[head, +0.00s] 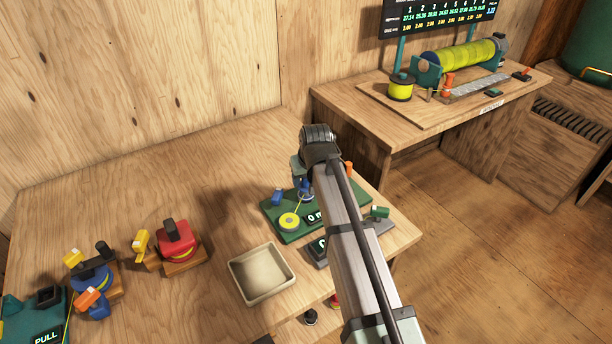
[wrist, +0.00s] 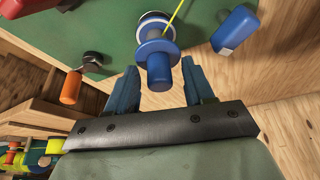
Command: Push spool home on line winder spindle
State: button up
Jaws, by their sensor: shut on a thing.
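The spool shows in the wrist view as a blue flange (wrist: 156,48) with a white rim behind it and a thick blue stub towards the camera. The line winder is a green base (head: 277,207) near the table's right side. In the head view my gripper (head: 304,180) is over the winder and the blue spool (head: 306,194) shows partly below it. A yellow line runs to the spool. The spindle and how far the spool sits on it are hidden.
An orange-handled crank (wrist: 72,85) is left of the fingers. An empty beige tray (head: 262,273) stands in front. Red (head: 177,240) and blue (head: 93,275) reels stand left.

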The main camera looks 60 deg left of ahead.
jog(key=shift+f, duration=0.6)
jog(key=o, duration=1.1)
jog(key=v, duration=1.3)
jog(key=shift+d+r, duration=0.1)
jog(key=shift+r, duration=0.3)
